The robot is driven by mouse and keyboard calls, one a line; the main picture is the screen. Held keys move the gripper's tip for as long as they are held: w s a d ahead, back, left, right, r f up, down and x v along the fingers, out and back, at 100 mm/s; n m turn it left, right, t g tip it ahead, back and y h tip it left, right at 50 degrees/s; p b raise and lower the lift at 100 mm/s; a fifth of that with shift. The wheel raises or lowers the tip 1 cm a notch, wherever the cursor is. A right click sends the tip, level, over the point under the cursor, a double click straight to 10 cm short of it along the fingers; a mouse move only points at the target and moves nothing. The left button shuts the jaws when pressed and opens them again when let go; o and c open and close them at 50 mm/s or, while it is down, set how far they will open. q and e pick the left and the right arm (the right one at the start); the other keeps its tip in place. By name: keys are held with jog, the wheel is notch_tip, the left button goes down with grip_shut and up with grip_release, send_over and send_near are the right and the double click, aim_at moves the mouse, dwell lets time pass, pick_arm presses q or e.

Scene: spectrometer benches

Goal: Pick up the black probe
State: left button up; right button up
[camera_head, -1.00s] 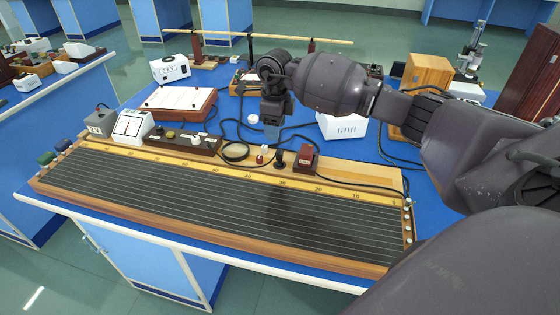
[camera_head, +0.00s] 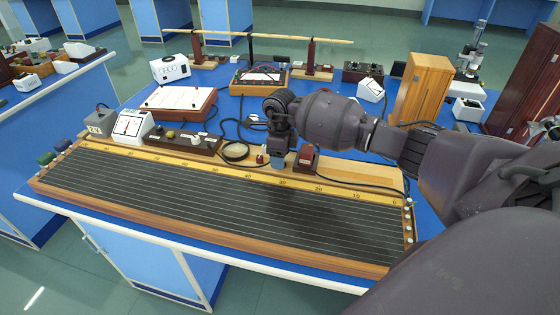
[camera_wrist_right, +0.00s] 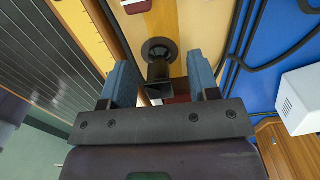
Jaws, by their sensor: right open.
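The black probe (camera_wrist_right: 160,70), with a round dark ring-like base, stands on the wooden board in the right wrist view. It lies between the two blue-grey fingers of my right gripper (camera_wrist_right: 160,62), with a gap on each side. My right gripper is open and not touching it, as far as I can see. In the head view my right gripper (camera_head: 279,164) is low over the back of the long wooden board (camera_head: 350,170) and hides the probe. My left gripper is not in view.
A dark red-brown block (camera_head: 307,160) stands close to the right of the gripper. Black cables run over the blue bench behind. A white box (camera_wrist_right: 302,98) shows at the right of the wrist view.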

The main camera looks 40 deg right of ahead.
jog(key=shift+w+f, duration=0.1)
jog(key=shift+f, duration=0.55)
grip_shut()
jog(key=shift+r, duration=0.1)
